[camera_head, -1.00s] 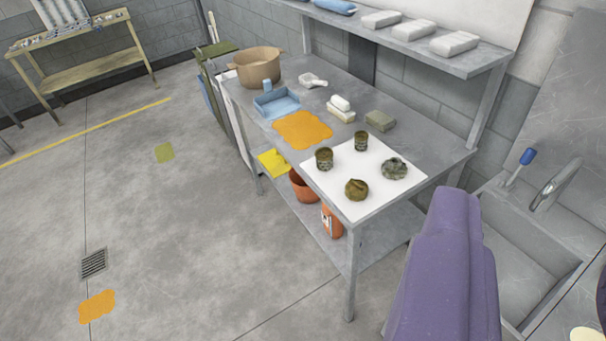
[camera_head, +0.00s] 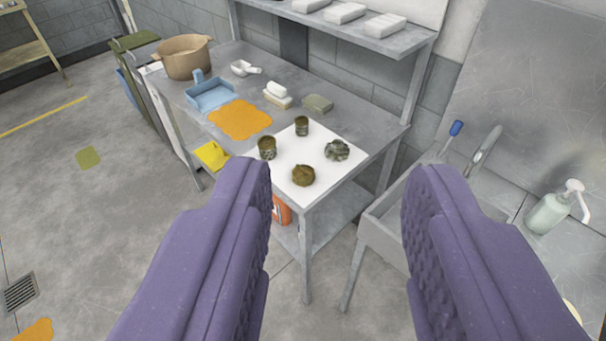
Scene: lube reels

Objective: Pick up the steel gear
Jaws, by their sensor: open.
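The steel gear appears to be the grey, dirt-smudged metal piece (camera_head: 337,150) at the right of a white mat (camera_head: 284,163) on the steel workbench. Its teeth are too small to make out. A brown rounded part (camera_head: 303,175) lies nearer on the mat. Two dark, grimy cylindrical parts, a left one (camera_head: 267,147) and a back one (camera_head: 302,126), stand on it too. My gripper (camera_head: 340,178) has two purple padded fingers spread wide apart, with nothing between them. It is in front of the bench and well short of the mat, touching none of the parts.
A sink (camera_head: 385,222) and soap bottle (camera_head: 548,212) are at right.

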